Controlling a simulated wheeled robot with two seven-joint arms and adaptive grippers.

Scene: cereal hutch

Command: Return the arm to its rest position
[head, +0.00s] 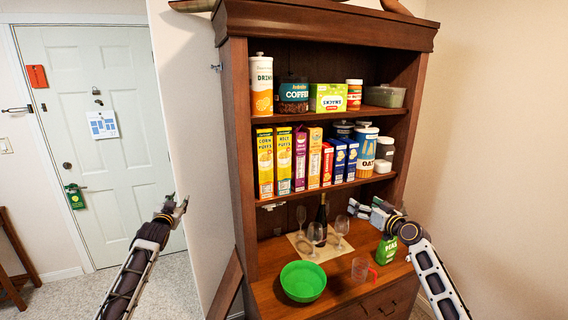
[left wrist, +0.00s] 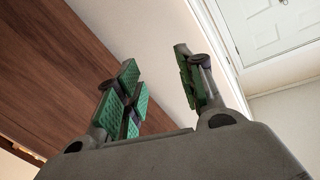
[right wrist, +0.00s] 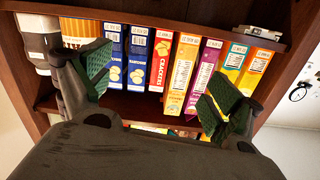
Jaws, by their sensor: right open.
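My right gripper (head: 362,207) is open and empty in the head view, in front of the hutch's lower bay and below the cereal shelf. In the right wrist view its fingers (right wrist: 155,85) are spread apart, with the row of cereal boxes (right wrist: 185,70) beyond them. My left gripper (head: 178,204) is raised in front of the pale wall, left of the hutch. In the left wrist view its fingers (left wrist: 158,72) stand apart with nothing between them. The wooden hutch (head: 238,140) fills the middle of the head view.
The floor left of the hutch is mostly clear.

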